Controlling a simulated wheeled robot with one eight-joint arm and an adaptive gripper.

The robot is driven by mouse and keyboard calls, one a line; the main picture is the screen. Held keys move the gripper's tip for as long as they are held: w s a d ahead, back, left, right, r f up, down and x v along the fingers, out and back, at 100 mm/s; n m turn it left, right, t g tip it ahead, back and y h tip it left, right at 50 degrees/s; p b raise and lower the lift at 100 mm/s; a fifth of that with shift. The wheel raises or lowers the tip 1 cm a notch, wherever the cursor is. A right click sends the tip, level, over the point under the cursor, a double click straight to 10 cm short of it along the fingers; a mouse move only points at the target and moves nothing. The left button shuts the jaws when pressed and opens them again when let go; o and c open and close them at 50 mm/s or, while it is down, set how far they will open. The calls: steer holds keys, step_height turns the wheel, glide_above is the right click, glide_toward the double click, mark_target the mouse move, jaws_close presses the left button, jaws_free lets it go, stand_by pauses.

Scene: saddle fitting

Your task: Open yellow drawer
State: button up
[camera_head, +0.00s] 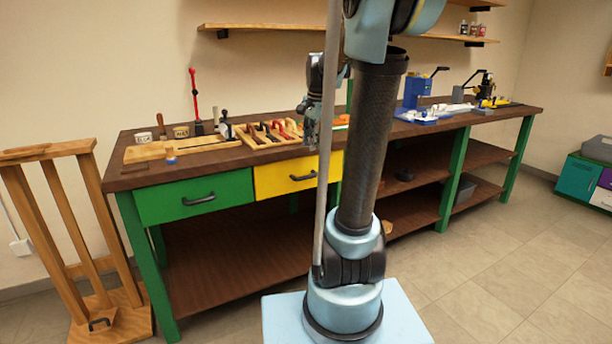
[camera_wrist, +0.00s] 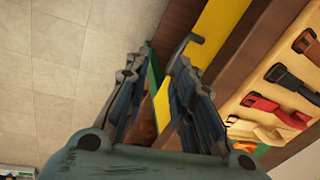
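The yellow drawer (camera_head: 275,181) is in the workbench front, right of the green drawer, and looks shut, flush with it. Its dark bar handle (camera_head: 303,177) faces the room. In the wrist view the yellow front (camera_wrist: 218,32) runs diagonally, and the handle (camera_wrist: 189,43) is just beyond my right finger's tip. My gripper (camera_wrist: 163,55) is open, with a gap between its fingers and nothing held. In the head view my gripper (camera_head: 311,130) hangs by the drawer's right part, and my arm hides the bench further right. Contact with the handle cannot be told.
The green drawer (camera_head: 195,197) with its own handle is on the left. A wooden tool tray (camera_head: 268,134) sits on the bench top (camera_head: 140,180) above the yellow drawer. A wooden stand (camera_head: 75,220) is at the far left. The tiled floor (camera_head: 510,250) on the right is clear.

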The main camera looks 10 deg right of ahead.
steer(key=w+m, duration=0.2)
steer(key=w, duration=0.3)
glide_toward(307, 172)
steer(key=s+f, duration=0.1)
steer(key=f, duration=0.1)
steer(key=s+a+f, duration=0.1)
steer(key=f, duration=0.2)
steer(key=s+f, duration=0.1)
steer(key=f, duration=0.2)
steer(key=shift+s+a, duration=0.1)
steer(key=shift+a, duration=0.15)
steer(key=shift+r, duration=0.1)
jaws_close()
